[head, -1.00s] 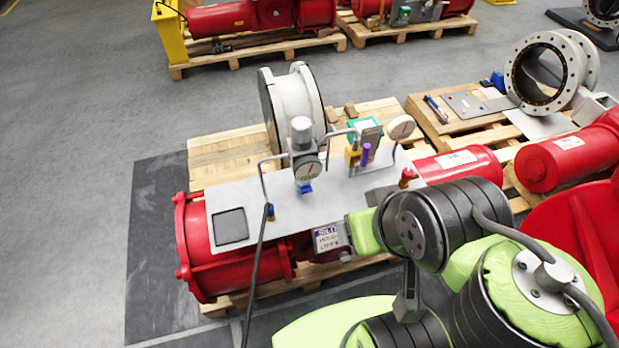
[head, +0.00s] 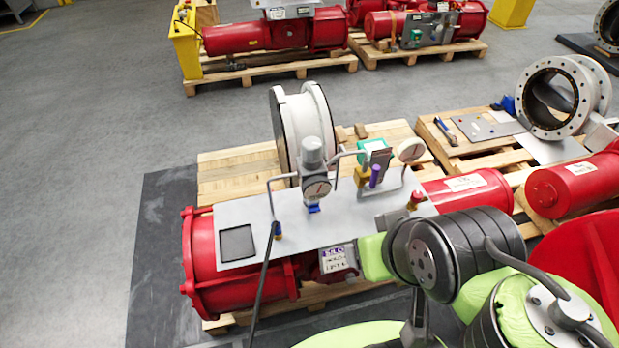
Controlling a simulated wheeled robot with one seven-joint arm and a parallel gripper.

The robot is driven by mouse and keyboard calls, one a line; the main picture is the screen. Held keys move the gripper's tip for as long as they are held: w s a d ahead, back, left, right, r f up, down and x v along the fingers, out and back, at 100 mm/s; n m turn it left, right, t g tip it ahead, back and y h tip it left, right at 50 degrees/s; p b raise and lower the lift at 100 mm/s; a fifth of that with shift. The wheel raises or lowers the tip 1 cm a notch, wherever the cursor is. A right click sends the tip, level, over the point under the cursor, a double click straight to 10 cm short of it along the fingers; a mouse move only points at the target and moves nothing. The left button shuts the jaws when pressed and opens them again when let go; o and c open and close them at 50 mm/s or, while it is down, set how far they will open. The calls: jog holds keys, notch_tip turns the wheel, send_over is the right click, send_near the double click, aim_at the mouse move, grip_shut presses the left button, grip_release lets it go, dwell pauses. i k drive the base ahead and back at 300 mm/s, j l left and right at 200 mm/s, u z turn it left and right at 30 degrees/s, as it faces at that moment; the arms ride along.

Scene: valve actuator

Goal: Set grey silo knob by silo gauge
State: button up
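The grey knob (head: 312,150) is an upright cylinder on top of the regulator on the valve actuator carrying the SILO label (head: 338,260). Directly below the knob is the silo gauge (head: 317,188), a round dial in a dark housing facing me; its reading is too small to tell. A second, pale round gauge (head: 411,150) stands on a thin pipe to the right. My arm shows at the lower right, with its green and black links in front of the actuator's right part. My gripper is not in the picture.
A grey plate (head: 350,226) lies along the red actuator (head: 232,292), under the pipes. A purple-topped part (head: 376,176) stands right of the knob. A white wheel-like flange (head: 308,112) stands behind on the wooden pallet (head: 232,175). A black hose hangs in front. Open floor lies left.

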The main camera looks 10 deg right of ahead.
aim_at(311, 147)
jog(key=i+u, duration=0.15)
jog(key=u, duration=0.25)
jog(key=i+l+u, duration=0.15)
jog(key=u, duration=0.25)
jog(key=i+l+u, duration=0.1)
jog(key=u, duration=0.3)
